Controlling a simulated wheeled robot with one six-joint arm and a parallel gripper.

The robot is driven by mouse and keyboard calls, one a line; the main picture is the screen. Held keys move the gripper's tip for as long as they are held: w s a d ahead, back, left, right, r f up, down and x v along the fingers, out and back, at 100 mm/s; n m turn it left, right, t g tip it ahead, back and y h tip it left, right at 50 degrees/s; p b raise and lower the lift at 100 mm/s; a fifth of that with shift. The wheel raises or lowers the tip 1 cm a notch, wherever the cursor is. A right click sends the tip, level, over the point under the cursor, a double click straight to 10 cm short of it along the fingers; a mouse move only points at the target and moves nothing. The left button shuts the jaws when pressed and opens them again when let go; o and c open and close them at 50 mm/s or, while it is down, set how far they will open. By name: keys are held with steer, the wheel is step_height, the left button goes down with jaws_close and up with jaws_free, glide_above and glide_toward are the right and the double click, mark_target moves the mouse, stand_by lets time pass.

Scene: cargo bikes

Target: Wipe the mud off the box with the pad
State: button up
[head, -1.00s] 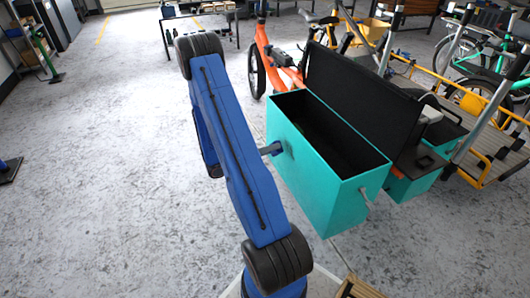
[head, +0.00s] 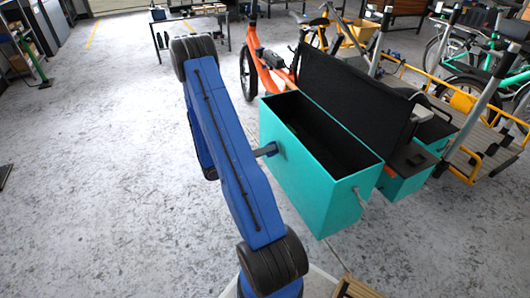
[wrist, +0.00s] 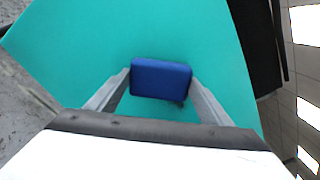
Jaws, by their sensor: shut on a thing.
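The teal cargo box (head: 315,180) of the orange bike stands open, its black lid raised. My gripper (wrist: 160,82) is shut on the blue pad (wrist: 160,77), with one finger at each side of it. The pad faces the box's long side wall, and in the wrist view the teal wall (wrist: 75,45) fills the space behind it. In the head view the pad (head: 271,149) is at or very near the wall's upper part; I cannot tell if it presses. A small dark spot of mud (wrist: 181,103) shows just past the pad's edge. The pad hides the wall behind it.
The raised black lid (head: 350,90) stands behind the box. A grey bar (head: 361,198) sticks out at the box's near end. A wooden slatted object (head: 355,288) lies at the bottom. The floor (head: 100,200) on the left is clear.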

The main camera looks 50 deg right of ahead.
steer(key=shift+x, duration=0.85)
stand_by(0.4)
steer(key=shift+s+a, duration=1.05)
steer(key=shift+s, duration=0.9)
steer(key=shift+s+a, duration=1.05)
steer(key=shift+s, duration=0.85)
steer(key=shift+s+a, duration=1.05)
steer(key=shift+s, duration=0.9)
steer(key=shift+w+d, duration=0.4)
steer(key=shift+w, duration=0.4)
steer(key=shift+w+d, duration=0.35)
steer(key=shift+w, duration=0.4)
steer(key=shift+w+d, duration=0.85)
steer(key=shift+w, duration=0.55)
steer(key=shift+w+d, duration=0.8)
steer(key=shift+w, duration=0.65)
steer(key=shift+w+d, duration=0.85)
steer(key=shift+w, duration=0.55)
steer(key=shift+r, duration=1.4)
steer(key=shift+s+a, duration=0.5)
steer(key=shift+s, duration=0.2)
steer(key=shift+s+a, duration=0.5)
steer(key=shift+s, duration=0.25)
